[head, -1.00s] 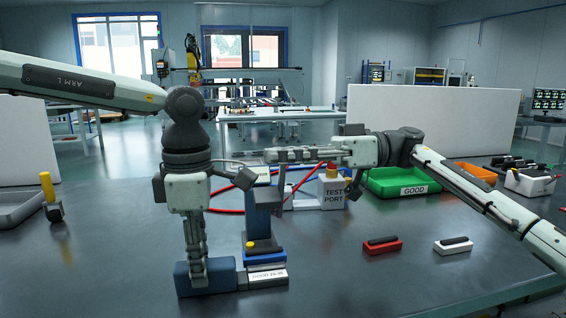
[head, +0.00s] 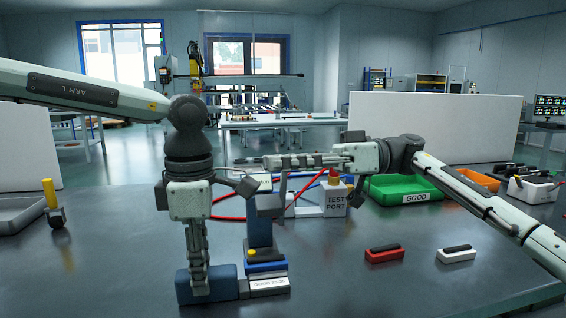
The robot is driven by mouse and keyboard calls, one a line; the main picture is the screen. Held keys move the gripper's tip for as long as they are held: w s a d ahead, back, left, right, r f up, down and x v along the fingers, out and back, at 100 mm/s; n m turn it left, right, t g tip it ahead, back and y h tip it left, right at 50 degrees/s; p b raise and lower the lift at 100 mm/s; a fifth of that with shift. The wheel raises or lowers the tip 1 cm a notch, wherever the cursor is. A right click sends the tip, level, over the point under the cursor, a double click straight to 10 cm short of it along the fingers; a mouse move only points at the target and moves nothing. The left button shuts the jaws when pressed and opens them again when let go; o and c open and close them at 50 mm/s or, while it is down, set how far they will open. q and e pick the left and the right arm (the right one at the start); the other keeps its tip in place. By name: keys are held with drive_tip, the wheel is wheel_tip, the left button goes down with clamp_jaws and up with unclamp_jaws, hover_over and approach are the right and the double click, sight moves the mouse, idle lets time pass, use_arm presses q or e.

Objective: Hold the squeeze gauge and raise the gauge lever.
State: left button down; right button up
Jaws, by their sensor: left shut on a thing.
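The squeeze gauge (head: 222,275) is a dark blue block at the lower middle of the head view, joined to a light label plate (head: 268,284). My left gripper (head: 199,282) points down and is shut on the blue block. Behind the plate stands a blue post (head: 260,232) with a grey upper part (head: 268,204); a yellow knob (head: 251,252) sits low beside it. I cannot tell which part is the gauge lever. My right gripper (head: 245,161) reaches in from the right, level, with its tips above and slightly left of the post. Its finger gap is hidden.
A test port box (head: 336,202) with red hoses stands behind the post. A red block (head: 384,254) and a white block (head: 456,254) lie at front right. A yellow-handled tool (head: 51,203) stands at left.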

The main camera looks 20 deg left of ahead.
drive_tip(key=v, duration=1.2)
drive_tip(key=shift+d, duration=0.1)
use_arm(q)
drive_tip(key=c, duration=1.1)
unclamp_jaws()
drive_tip(key=s+r, duration=0.2)
drive_tip(key=r, duration=0.5)
drive_tip(key=s+a+r+p, duration=0.1)
drive_tip(key=s+r, duration=0.2)
drive_tip(key=r, duration=0.5)
drive_tip(key=shift+a, duration=0.2)
use_arm(e)
drive_tip(key=shift+r, duration=0.8)
